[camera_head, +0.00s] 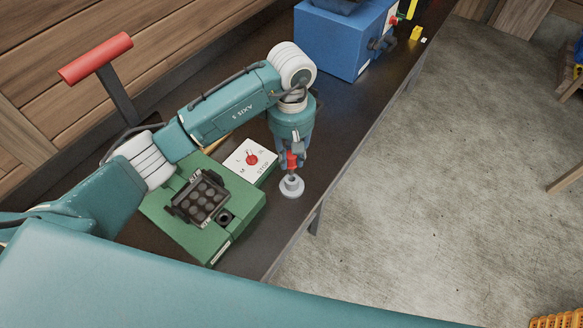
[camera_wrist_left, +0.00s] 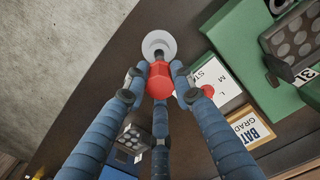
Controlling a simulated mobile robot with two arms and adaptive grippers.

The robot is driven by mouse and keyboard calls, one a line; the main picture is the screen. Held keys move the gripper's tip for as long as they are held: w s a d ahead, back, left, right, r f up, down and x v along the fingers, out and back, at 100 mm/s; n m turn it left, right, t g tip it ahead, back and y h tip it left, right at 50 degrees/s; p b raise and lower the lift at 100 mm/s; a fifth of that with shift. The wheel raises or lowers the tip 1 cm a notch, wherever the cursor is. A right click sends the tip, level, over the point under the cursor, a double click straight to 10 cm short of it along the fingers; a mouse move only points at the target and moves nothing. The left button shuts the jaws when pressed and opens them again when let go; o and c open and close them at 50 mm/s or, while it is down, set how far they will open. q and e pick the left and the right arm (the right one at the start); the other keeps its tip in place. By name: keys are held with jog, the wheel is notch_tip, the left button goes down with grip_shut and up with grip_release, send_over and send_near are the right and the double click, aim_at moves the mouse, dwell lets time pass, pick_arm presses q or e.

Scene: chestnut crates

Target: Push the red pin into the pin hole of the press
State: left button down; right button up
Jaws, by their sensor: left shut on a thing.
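The red pin (camera_head: 291,158) is between the fingers of my left gripper (camera_head: 290,162), which points down and is shut on it. In the left wrist view the pin's red faceted head (camera_wrist_left: 160,81) is between the fingertips, with a dark shaft beyond it. A round grey holder (camera_head: 291,187) stands on the bench directly below the pin. I cannot tell whether the shaft tip is still inside it. The green press (camera_head: 236,232) is to the left of the holder. A dark fitting with a round opening (camera_head: 226,217) is on its front corner. My right gripper is not in view.
A white panel with a red knob (camera_head: 251,159) lies close to my left gripper. A black mould with round cups (camera_head: 200,197) sits on the press. A red-handled lever (camera_head: 96,58) rises behind. A blue machine (camera_head: 345,40) stands farther along the bench.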

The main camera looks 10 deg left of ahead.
pick_arm(q)
notch_tip(320, 180, up, 13)
jog(key=b, duration=0.2)
jog(key=shift+r, duration=0.2)
